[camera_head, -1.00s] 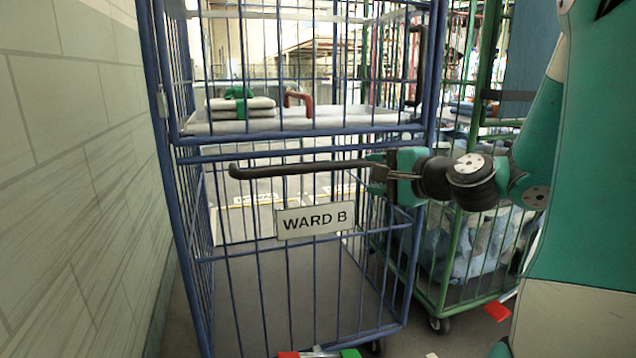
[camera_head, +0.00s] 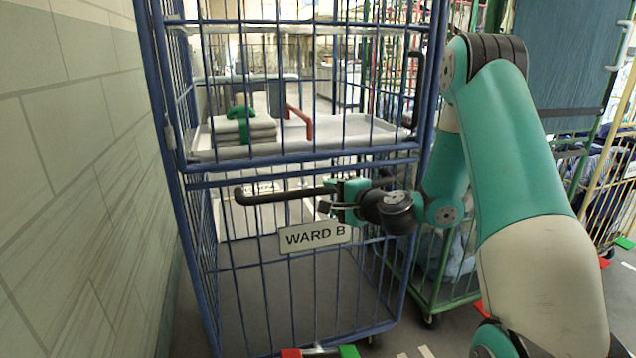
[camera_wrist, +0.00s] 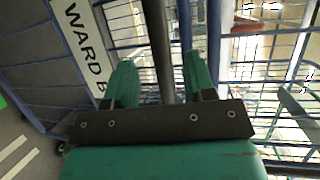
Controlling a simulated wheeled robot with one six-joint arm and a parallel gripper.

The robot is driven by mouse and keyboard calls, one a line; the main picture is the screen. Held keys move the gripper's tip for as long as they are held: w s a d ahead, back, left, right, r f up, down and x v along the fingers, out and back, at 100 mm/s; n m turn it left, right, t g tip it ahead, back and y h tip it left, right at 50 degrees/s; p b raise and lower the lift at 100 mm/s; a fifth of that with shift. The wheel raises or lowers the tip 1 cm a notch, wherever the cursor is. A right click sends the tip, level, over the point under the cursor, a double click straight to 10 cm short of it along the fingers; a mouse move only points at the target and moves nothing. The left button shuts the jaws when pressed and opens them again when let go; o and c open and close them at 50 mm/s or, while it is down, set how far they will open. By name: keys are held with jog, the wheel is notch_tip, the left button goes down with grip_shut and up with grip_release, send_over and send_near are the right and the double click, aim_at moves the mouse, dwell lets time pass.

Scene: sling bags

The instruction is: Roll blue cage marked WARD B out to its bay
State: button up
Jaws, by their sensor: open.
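The blue cage (camera_head: 163,165) stands in front of me in the head view, with a white WARD B sign (camera_head: 315,237) on its near side. A black handle bar (camera_head: 280,194) runs across it above the sign. My gripper (camera_head: 330,197) is at the right part of this bar. In the wrist view my gripper (camera_wrist: 160,75) is open, with the dark bar (camera_wrist: 161,40) between its two green fingers. The sign (camera_wrist: 80,45) is to the left there. A red pedal (camera_head: 291,353) and a green pedal (camera_head: 349,351) show at the cage's foot.
A pale brick wall (camera_head: 75,160) runs close along the cage's left side. A green cage (camera_head: 432,300) stands close behind on the right, partly hidden by my arm. A yellow cage (camera_head: 590,190) is farther right. Folded linen (camera_head: 245,132) lies on the blue cage's shelf.

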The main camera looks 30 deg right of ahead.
aim_at(321, 192)
jog(key=p+x, duration=0.1)
jog(key=x, duration=0.4)
jog(key=shift+w, duration=0.3)
grip_shut()
